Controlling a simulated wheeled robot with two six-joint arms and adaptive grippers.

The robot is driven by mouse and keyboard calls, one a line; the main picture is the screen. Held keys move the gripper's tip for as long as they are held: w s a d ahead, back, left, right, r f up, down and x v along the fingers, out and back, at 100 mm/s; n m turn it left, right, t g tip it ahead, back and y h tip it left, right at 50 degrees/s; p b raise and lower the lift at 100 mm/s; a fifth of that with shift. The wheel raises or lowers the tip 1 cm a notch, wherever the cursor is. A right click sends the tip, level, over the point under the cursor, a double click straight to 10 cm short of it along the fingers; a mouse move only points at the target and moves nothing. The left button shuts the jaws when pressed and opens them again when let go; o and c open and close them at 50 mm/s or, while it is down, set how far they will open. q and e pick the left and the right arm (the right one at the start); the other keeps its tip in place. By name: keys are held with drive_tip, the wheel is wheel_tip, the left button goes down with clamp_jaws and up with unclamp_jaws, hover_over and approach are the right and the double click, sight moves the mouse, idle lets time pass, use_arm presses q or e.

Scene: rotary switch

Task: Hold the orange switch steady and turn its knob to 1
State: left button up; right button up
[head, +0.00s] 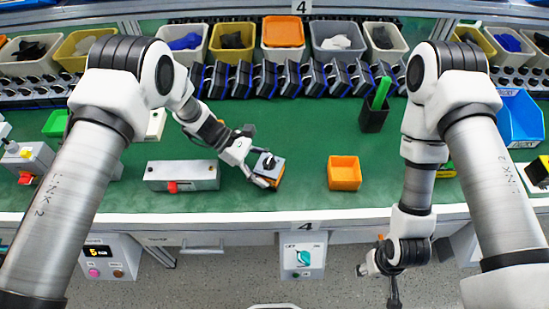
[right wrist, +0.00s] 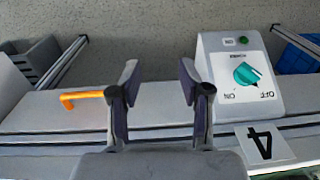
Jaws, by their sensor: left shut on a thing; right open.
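The orange switch (head: 269,165) sits on the green table mat near the middle of the head view, with a grey top face and a dark knob. The knob's setting is too small to read. My left gripper (head: 262,172) is shut on the switch, its fingers around the body. My right gripper (head: 378,282) hangs in front of the table's front edge, well to the right of the switch and apart from it. The right wrist view shows its two fingers (right wrist: 159,75) open with nothing between them.
An orange bin (head: 344,174) stands right of the switch, and a grey box with a red knob (head: 182,176) stands left. A white box with a teal ON/OFF knob (head: 303,255) is on the table front; it also shows in the right wrist view (right wrist: 241,75). Mat between switch and bin is clear.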

sight(275, 160)
drive_tip(key=shift+w+a+r+n+t+y, duration=0.45)
drive_tip(key=shift+w+a+r, duration=0.25)
drive_tip(key=shift+w+a, duration=0.25)
clamp_jaws()
drive_tip(key=w+a+r+n+t+y, duration=0.1)
drive_tip(key=w+a+r+n+y, duration=0.4)
drive_tip(key=w+r, duration=0.45)
drive_tip(key=w+a+r+n+t+y, duration=0.2)
drive_tip(key=w+a+r+n, duration=0.1)
drive_tip(key=w+r+n, duration=0.7)
drive_tip(key=a+f, duration=0.2)
drive_tip(key=w+a+f+m, duration=0.1)
drive_tip(key=a, duration=0.2)
drive_tip(key=a+f+m, duration=0.1)
drive_tip(key=a+f, duration=0.1)
drive_tip(key=shift+w+a+f+g+y, duration=0.25)
drive_tip(key=shift+a+f, duration=0.05)
drive_tip(key=shift+w+a+r, duration=0.1)
drive_tip(key=shift+w+a, duration=0.2)
drive_tip(key=shift+a, duration=0.3)
drive_tip(key=shift+w+a+r, duration=0.1)
drive_tip(key=shift+w+a, duration=0.2)
drive_tip(key=shift+a, duration=0.3)
drive_tip(key=shift+w+a, duration=0.2)
drive_tip(key=shift+a, duration=0.3)
